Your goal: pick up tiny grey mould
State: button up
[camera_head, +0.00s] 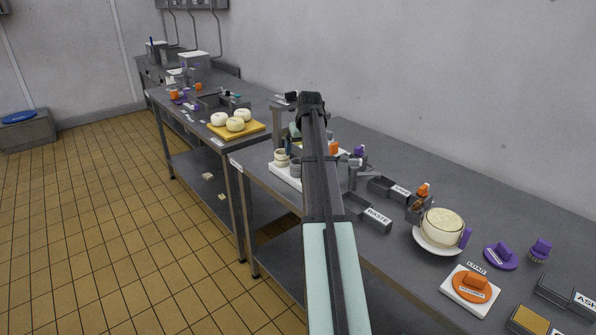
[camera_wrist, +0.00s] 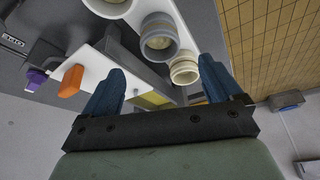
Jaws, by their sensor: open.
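The small grey mould (camera_wrist: 158,28) is a round cup on a white tray (camera_wrist: 203,42), between a cream cup (camera_wrist: 185,70) and a whiter cup (camera_wrist: 110,6). In the head view the grey mould (camera_head: 296,169) stands at the tray's near left end, beside the cream cup (camera_head: 281,158). My gripper (camera_wrist: 161,66) is open, its blue fingers spread apart with nothing between them. In the wrist view the grey mould lies ahead of the gap between the fingertips, apart from them. In the head view my arm hides much of the tray.
An orange block (camera_wrist: 72,80) and a purple piece (camera_wrist: 37,78) are near the tray's other side. To the right in the head view are the waste bin (camera_head: 369,215), a cheese on a white plate (camera_head: 436,247) and an orange-topped item (camera_head: 473,286). The tiled floor (camera_head: 120,220) is clear.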

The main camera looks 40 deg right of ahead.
aim_at(298, 162)
jog(key=shift+x, duration=4.55)
jog(key=shift+w, duration=0.1)
jog(key=shift+r, duration=0.1)
jog(key=c, duration=1.1)
